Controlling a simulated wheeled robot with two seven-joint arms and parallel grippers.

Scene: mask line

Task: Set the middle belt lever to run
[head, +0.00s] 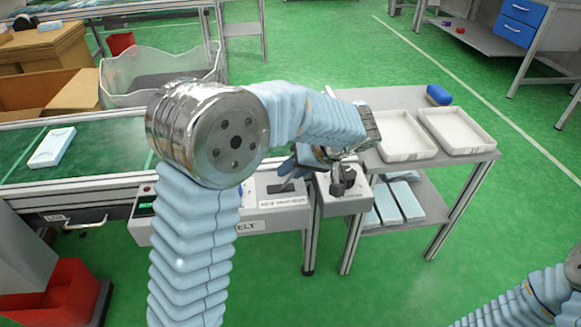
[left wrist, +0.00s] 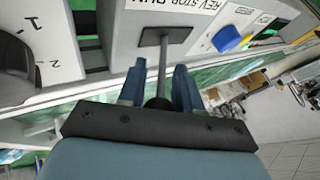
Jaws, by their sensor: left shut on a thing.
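The belt control panel (head: 262,226) runs along the front of the conveyor. In the left wrist view, a lever (left wrist: 162,62) with a thin metal shaft rises from a black square plate (left wrist: 172,36), beside a REV STOP RUN label (left wrist: 150,3). My left gripper (left wrist: 159,82) is shut on this lever; its blue fingers lie on either side of the dark knob. In the head view my left arm hides most of the gripper and lever. I cannot tell which mark the lever stands at. My right gripper is out of view.
A blue-handled lever (left wrist: 228,39) stands beside the held one. A box with a dark knob (head: 345,186) stands on the other side. A grey side table holds white trays (head: 404,155). A pale mask pack (head: 52,147) lies on the green belt.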

